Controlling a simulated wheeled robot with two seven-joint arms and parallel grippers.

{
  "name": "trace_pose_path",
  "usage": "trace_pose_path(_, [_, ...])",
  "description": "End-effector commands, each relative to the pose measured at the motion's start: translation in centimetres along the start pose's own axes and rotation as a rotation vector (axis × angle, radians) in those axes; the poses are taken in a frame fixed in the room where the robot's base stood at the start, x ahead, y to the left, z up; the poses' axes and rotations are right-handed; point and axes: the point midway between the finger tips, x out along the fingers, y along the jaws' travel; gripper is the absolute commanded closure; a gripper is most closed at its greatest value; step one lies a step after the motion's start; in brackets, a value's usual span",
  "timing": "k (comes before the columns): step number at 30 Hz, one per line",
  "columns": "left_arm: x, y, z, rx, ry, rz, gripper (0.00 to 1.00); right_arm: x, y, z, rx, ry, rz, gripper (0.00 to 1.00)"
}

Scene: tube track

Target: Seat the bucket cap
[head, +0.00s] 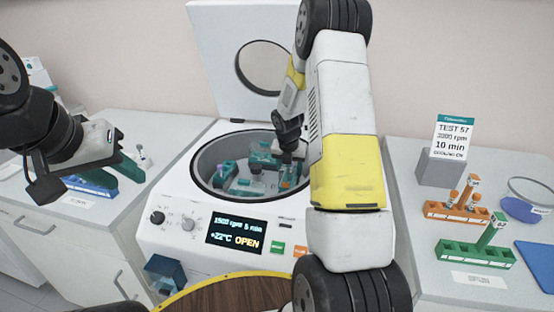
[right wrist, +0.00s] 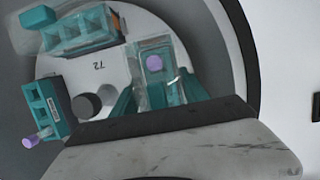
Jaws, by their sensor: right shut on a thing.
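My right gripper (right wrist: 160,95) is down inside the open centrifuge bowl, its teal fingers shut on a clear bucket cap (right wrist: 153,60). A purple tube top (right wrist: 154,62) shows through or beside the cap; I cannot tell whether the cap touches the bucket. Another teal bucket (right wrist: 85,30) sits at the upper left of the rotor (right wrist: 95,68), and a further one (right wrist: 42,108) at the left has a purple-topped tube. In the head view my right arm partly hides the rotor. My left gripper (head: 108,178) is open and empty above the left counter.
The centrifuge (head: 165,240) has its lid (head: 225,60) raised and its display reads OPEN. An orange rack (head: 455,212), a green rack (head: 470,252), a blue disc (head: 522,210) and a sign (head: 453,137) stand on the right counter. A blue rack (head: 90,188) lies near my left gripper.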

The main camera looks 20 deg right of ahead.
Motion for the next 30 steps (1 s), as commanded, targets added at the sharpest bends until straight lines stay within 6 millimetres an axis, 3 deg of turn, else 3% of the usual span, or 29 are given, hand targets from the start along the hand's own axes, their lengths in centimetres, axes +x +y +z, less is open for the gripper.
trace_pose_path(30, [0.0,0.0,0.0,0.000,0.000,0.000,0.64,1.7,0.0,-0.6,0.000,0.000,0.000,0.86])
